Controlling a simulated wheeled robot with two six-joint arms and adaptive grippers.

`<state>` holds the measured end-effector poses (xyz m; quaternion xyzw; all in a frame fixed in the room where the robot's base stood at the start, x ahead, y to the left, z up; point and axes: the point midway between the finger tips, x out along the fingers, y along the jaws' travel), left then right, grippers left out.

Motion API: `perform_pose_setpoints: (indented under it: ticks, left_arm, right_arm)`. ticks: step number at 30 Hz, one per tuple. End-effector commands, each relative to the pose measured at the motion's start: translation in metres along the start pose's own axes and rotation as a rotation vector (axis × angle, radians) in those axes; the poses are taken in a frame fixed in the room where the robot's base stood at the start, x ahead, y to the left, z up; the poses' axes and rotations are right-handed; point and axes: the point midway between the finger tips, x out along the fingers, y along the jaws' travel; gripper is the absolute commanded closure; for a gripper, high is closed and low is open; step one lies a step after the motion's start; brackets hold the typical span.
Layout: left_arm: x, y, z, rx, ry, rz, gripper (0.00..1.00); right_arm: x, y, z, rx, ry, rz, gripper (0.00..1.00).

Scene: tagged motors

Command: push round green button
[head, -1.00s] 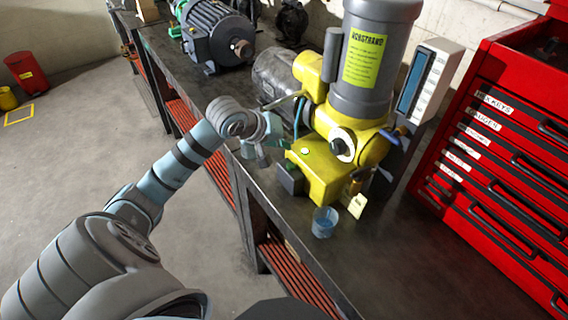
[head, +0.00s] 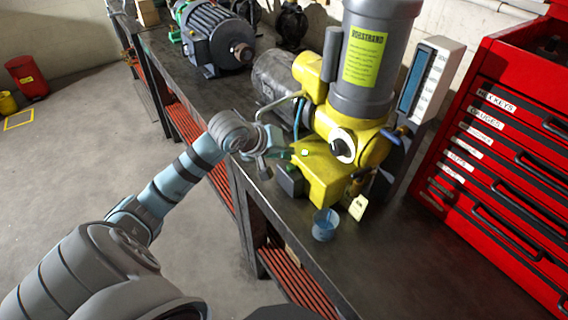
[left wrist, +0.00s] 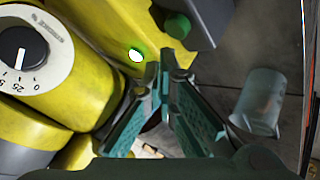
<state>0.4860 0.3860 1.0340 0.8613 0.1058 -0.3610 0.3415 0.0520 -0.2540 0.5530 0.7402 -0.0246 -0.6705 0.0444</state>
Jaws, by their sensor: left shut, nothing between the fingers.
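A yellow machine (head: 330,172) with a grey upright motor stands on the dark bench. A small round button with a bright white centre and a green rim sits on its yellow top face in the left wrist view (left wrist: 136,55); it shows as a small green spot in the head view (head: 305,153). A solid green round knob (left wrist: 178,25) sits on a grey box beside the yellow body. My left gripper (head: 288,153) is shut and empty, just left of the lit button in the head view. Its fingertips (left wrist: 165,70) appear close to both, with no clear contact. My right gripper is out of view.
A white dial (left wrist: 22,52) is on the machine. A translucent blue cup (head: 325,224) and a pale tag (head: 358,207) are near the front edge. A red tool chest (head: 500,150) stands at right, and a grey motor (head: 215,40) at the back.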

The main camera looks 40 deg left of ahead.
Motion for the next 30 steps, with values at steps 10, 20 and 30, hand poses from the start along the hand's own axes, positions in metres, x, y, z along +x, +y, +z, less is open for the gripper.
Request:
perform_pose_setpoints:
  ticks: [10,20,30]
  left_arm:
    - [-0.0005,-0.0004,0.0,-0.001,0.001,-0.001,1.0]
    - [0.0025,0.0,0.0025,-0.002,-0.001,0.0,1.0]
    - [0.0094,-0.0014,0.0079,0.0,0.0,-0.001,1.0]
  right_arm:
    - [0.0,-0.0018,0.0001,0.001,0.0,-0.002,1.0]
    - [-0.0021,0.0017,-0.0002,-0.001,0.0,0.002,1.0]
    - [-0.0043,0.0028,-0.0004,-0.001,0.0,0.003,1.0]
